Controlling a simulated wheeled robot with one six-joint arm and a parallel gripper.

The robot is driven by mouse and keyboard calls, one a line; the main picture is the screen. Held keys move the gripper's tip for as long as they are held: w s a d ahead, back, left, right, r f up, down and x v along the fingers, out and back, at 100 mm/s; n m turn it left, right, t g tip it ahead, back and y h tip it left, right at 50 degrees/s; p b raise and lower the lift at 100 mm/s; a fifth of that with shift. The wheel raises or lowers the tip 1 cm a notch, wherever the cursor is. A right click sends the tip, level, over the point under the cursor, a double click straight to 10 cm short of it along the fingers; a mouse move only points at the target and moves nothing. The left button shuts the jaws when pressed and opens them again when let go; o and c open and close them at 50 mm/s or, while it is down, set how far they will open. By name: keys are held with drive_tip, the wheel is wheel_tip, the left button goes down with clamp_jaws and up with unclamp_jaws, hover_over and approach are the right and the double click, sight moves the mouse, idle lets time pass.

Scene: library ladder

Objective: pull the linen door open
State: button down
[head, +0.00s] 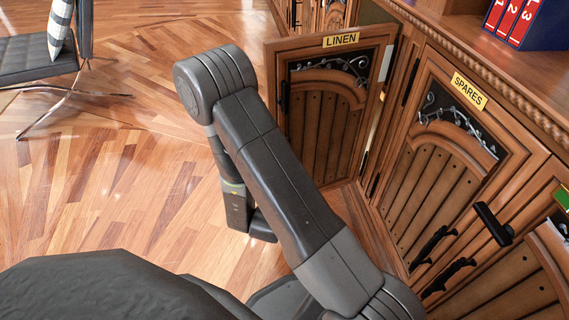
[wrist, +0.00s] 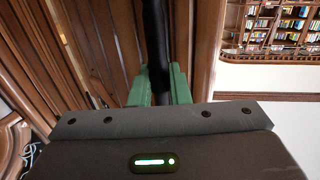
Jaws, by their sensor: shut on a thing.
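The linen door (head: 328,120) is brown panelled wood with a yellow "LINEN" label and a dark metal scroll. In the head view it stands swung out from the cabinet front at a wide angle, hinged on its right side. A black upright handle (head: 284,97) shows near its left edge. In the wrist view my gripper (wrist: 158,88) has its green fingers on either side of a black upright bar (wrist: 156,35), shut on it. The bar looks like the door's handle. In the head view my arm hides the fingers and the door's lower left.
The closed spares door (head: 440,150) is to the right, with black handles (head: 433,247) below it. Red and blue binders (head: 520,22) stand on the cabinet top. A chair (head: 45,65) is at the upper left. The wooden floor (head: 110,190) left of my arm is clear.

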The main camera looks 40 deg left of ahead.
drive_tip(key=shift+w+d, duration=0.1)
drive_tip(key=shift+d, duration=0.2)
drive_tip(key=c, duration=1.5)
unclamp_jaws()
drive_tip(key=shift+w, duration=0.1)
drive_tip(key=shift+o, duration=0.2)
drive_tip(key=p+v, duration=0.3)
drive_tip(key=v, duration=1.1)
drive_tip(key=shift+w, duration=0.15)
drive_tip(key=b+x, duration=0.3)
drive_tip(key=x, duration=1)
drive_tip(key=shift+w+a, duration=0.15)
drive_tip(key=shift+a, duration=0.15)
